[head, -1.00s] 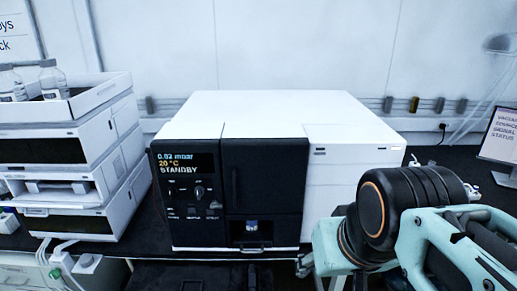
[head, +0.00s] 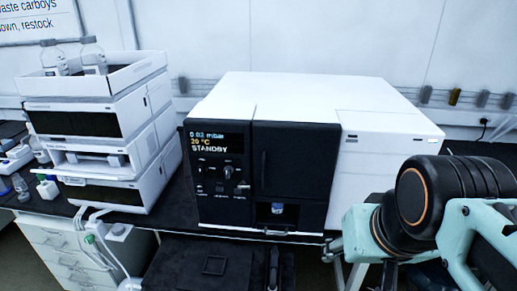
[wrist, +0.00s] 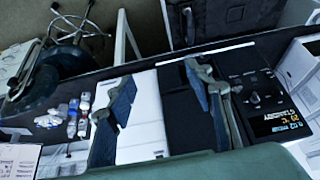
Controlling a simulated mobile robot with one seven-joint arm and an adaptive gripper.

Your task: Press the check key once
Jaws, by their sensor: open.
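A white instrument (head: 305,92) with a black front stands on the dark bench. Its control panel (head: 218,215) at the left of the front has a lit display (head: 215,142) reading 0.02 mbar, 20 °C, STANDBY. Small keys and a knob (head: 202,168) sit below it; their labels are too small to read, so I cannot tell which is the check key. The panel's display also shows in the wrist view (wrist: 286,122). My gripper (wrist: 160,105) is open and empty in the wrist view, its right finger in front of the black front. The head view does not show the fingers.
A stack of white modules (head: 95,135) with bottles on top stands to the left. A black door (head: 292,170) with a vertical handle is right of the panel, above a small recess with a vial (head: 277,208). Small bottles (wrist: 78,115) show in the wrist view.

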